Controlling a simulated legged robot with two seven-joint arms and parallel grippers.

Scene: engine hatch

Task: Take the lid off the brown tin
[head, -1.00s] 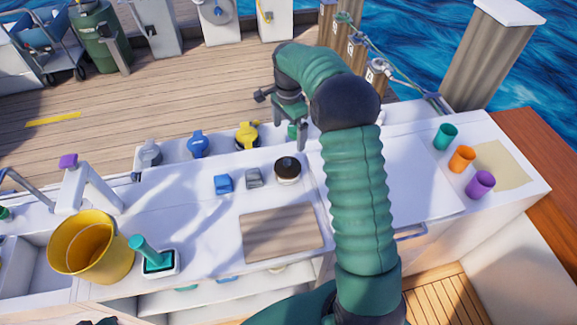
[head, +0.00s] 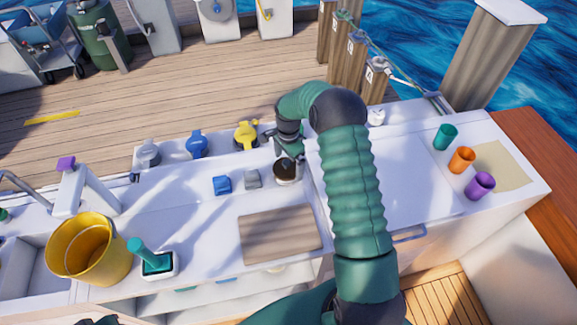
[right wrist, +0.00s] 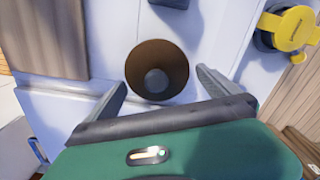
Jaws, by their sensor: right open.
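The brown tin (head: 286,174) stands on the white counter, behind the wooden board, with its dark top facing up. In the right wrist view its round brown lid (right wrist: 140,62) shows from above, with a grey knob (right wrist: 157,82) at the middle. My right gripper (head: 287,160) is just above the tin, pointing down. It is open, and in the right wrist view its fingertips (right wrist: 161,77) are on either side of the lid, with nothing held. Whether the fingers touch the tin I cannot tell. My left gripper is not in view.
A blue block (head: 222,185) and a grey block (head: 253,179) are left of the tin. A yellow-lidded item (head: 246,134) is behind it. The wooden board (head: 279,234) lies in front. Cups stand at the right; a yellow bucket (head: 75,262) is at the left.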

